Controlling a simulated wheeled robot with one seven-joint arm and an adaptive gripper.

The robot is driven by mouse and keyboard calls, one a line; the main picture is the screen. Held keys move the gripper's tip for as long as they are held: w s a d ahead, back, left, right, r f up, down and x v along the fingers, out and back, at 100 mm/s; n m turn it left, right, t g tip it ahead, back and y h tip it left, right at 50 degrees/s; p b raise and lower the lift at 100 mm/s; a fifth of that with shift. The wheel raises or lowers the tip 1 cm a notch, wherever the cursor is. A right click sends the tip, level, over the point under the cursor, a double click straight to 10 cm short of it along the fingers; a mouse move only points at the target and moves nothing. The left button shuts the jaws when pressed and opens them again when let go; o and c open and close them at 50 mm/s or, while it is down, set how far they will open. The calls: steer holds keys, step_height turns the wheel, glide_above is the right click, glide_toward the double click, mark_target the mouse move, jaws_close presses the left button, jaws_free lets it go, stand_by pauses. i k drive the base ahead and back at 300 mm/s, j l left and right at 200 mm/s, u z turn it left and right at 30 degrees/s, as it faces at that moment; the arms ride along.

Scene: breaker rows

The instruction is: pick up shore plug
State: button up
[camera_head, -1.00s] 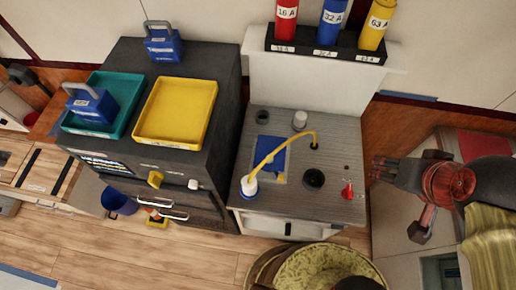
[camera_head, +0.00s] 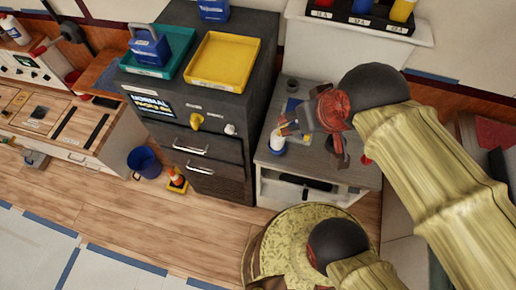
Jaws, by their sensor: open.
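The shore plug, white with a blue base (camera_head: 277,143), stands at the left edge of the grey worktop (camera_head: 330,172). My gripper (camera_head: 287,129) is open above the worktop, its fingers pointing left, just above and beside the plug in the picture. I cannot tell whether the fingers touch it. The plug's yellow cable is hidden behind my gripper and arm, as is most of the worktop's middle.
A dark cabinet (camera_head: 262,60) stands left, bearing a yellow tray (camera_head: 222,85) and a teal tray (camera_head: 150,71) with a blue padlock-shaped block (camera_head: 150,50). A blue bin (camera_head: 144,161) and orange cone (camera_head: 176,180) stand on the open floor.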

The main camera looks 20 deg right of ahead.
mark_target(276, 144)
steer(key=k+l+z, duration=0.1)
steer(key=l+z, duration=0.15)
steer(key=l, duration=0.35)
steer(key=l+z, duration=0.2)
steer(key=l, duration=0.45)
steer(key=k, duration=0.05)
